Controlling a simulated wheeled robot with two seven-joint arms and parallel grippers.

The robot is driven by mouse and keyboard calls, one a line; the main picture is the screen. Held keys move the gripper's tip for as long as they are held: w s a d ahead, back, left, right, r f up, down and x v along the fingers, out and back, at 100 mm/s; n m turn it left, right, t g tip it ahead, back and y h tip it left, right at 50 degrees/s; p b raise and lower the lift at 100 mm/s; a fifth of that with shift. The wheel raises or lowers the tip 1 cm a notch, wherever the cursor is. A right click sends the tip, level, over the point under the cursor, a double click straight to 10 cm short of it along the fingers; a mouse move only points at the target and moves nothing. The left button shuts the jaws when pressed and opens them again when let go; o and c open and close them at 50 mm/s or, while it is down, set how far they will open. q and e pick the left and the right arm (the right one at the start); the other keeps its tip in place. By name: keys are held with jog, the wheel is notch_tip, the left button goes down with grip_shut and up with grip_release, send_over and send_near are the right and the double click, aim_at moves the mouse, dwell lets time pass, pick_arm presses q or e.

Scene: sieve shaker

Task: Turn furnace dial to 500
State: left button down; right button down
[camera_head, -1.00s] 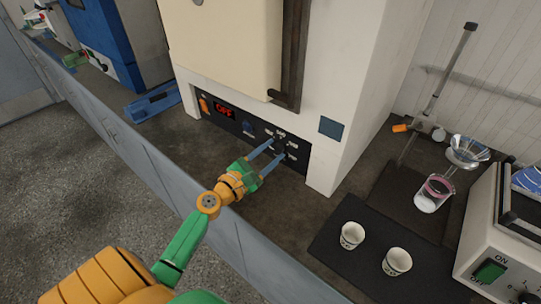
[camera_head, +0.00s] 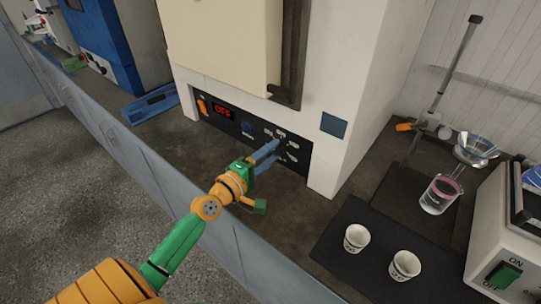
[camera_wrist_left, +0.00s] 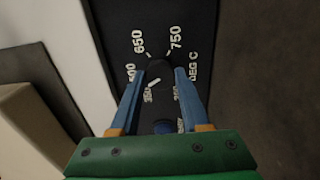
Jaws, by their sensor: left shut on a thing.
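The furnace (camera_head: 345,95) is a white box with a black control panel (camera_head: 232,123) and a red display reading OFF. Its dark dial (camera_wrist_left: 158,70) shows in the left wrist view, ringed by white numbers including 500, 650 and 750. A white mark lies on the dial's near side, by a number that looks like 350; I cannot read the exact setting. My left gripper (camera_head: 277,150) reaches the panel, its blue fingers on either side of the dial and shut on it. The fingers partly hide the dial in the head view. My right gripper is not in view.
An orange switch (camera_head: 202,105) and a blue button (camera_head: 247,129) sit left on the panel. Two white cups (camera_head: 356,238) stand on a black mat (camera_head: 337,254) at right. A beaker (camera_head: 440,195), a funnel stand and a shaker are farther right. The counter before the furnace is clear.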

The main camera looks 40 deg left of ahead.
pick_arm(q)
jog(key=m, duration=0.5)
jog(key=shift+r+m, duration=0.15)
jog(key=shift+m, duration=0.15)
dwell(0.4)
jog(key=c, duration=0.7)
grip_release()
jog(key=o, duration=0.3)
jog(key=shift+w, duration=0.1)
jog(key=s, duration=0.4)
jog(key=s+b, duration=0.1)
jog(key=s, duration=0.2)
jog(key=shift+a, duration=0.3)
